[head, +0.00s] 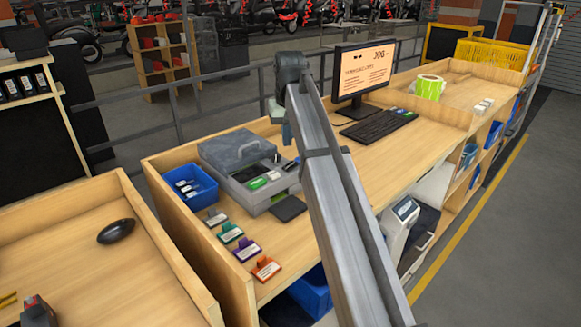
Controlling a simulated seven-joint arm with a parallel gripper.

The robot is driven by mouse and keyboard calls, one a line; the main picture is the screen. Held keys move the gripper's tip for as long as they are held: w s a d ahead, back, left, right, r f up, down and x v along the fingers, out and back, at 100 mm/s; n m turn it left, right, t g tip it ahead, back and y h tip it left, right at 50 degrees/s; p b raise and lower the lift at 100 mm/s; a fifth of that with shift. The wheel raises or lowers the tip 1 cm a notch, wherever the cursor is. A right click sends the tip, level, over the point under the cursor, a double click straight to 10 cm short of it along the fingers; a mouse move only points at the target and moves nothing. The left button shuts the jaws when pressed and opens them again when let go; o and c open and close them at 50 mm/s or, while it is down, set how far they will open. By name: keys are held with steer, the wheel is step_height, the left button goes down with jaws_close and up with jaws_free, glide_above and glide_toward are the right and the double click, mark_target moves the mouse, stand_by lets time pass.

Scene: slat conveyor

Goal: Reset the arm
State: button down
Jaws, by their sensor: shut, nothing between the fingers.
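My arm rises from the bottom of the head view and reaches over the wooden counter (345,155). Its far joint is at the top, in front of the railing. My gripper (287,136) hangs below that joint, small and mostly hidden behind my own arm link. It is shut, with nothing seen in it.
A monitor (363,75) and keyboard (378,126) stand right of my arm. A blue bin (190,184) and several coloured tags, including an orange one (266,269), lie left. A green-white roll (430,87) is farther back. A metal railing (220,74) runs behind the counter.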

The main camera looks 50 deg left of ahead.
stand_by(0.3)
